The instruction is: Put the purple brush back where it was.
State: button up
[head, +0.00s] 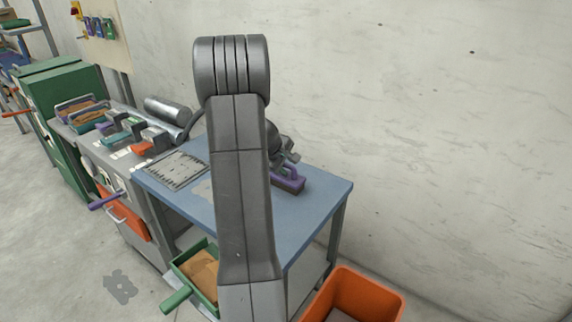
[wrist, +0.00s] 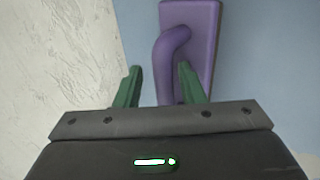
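The purple brush (head: 291,181) lies on the blue table (head: 318,193) near its back edge. In the wrist view the brush (wrist: 203,22) shows its flat purple back and a raised, curved handle. My gripper (wrist: 160,84) is open, with its two green fingers on either side of the handle's near end. A gap shows between the left finger and the handle. The right finger is close to the handle; I cannot tell whether it touches. In the head view my gripper (head: 290,158) is just above the brush, partly hidden behind my arm.
A grey slotted plate (head: 174,170) lies on the table's left part. A grey bench (head: 90,150) with trays and a metal cylinder (head: 166,106) stands further left. The wall is close behind the table. An orange bin (head: 358,296) and a green tray (head: 186,268) are in front.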

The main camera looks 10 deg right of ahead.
jog(key=v, duration=1.2)
dwell(1.1)
